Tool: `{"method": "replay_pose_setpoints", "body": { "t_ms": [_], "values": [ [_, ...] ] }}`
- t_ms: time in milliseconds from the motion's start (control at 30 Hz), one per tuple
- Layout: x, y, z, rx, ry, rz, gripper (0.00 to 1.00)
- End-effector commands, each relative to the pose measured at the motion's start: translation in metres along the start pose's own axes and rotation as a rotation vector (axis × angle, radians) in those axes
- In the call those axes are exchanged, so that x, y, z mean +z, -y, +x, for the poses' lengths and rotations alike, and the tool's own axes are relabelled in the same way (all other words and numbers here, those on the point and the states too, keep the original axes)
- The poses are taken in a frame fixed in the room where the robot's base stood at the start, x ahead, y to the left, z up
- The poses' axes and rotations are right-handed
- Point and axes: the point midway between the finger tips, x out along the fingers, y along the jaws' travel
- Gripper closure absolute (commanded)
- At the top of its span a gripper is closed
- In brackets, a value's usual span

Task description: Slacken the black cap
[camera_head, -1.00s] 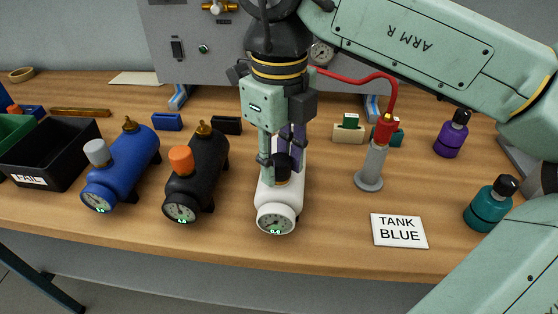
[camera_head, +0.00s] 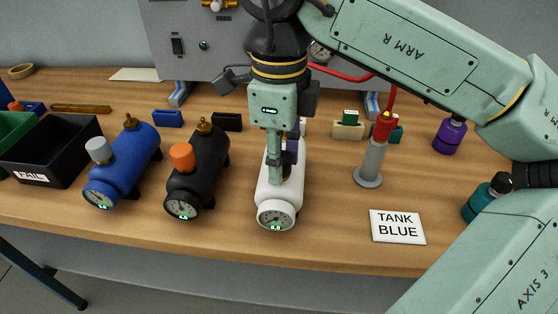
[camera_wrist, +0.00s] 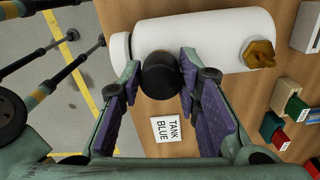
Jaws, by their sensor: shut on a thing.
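The black cap (camera_wrist: 160,74) sits on the white tank (camera_wrist: 215,40), near its gauge end, in the wrist view. The white tank (camera_head: 275,195) lies on the table in the head view, gauge facing front. My gripper (camera_head: 281,165) points down over it, one finger in front of the other. In the wrist view my gripper's purple-padded fingertips (camera_wrist: 160,72) are on both sides of the cap, shut on it. In the head view the fingers mostly hide the cap. A brass fitting (camera_wrist: 257,53) is on the tank's other end.
A black tank (camera_head: 198,160) with an orange cap and a blue tank (camera_head: 125,170) with a grey cap lie to the left. A card (camera_head: 398,227) reads "TANK BLUE". Bottles stand at far right.

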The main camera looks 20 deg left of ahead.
Motion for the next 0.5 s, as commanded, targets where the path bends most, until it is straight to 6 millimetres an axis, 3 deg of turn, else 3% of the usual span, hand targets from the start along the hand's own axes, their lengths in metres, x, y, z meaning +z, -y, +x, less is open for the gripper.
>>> {"method": "replay_pose_setpoints", "body": {
  "t_ms": [233, 500],
  "values": [
    [-0.0008, 0.0006, -0.0007, 0.0, -0.003, -0.291, 0.98],
    [-0.0013, 0.0009, -0.0004, -0.002, -0.005, -0.323, 0.99]
  ]
}}
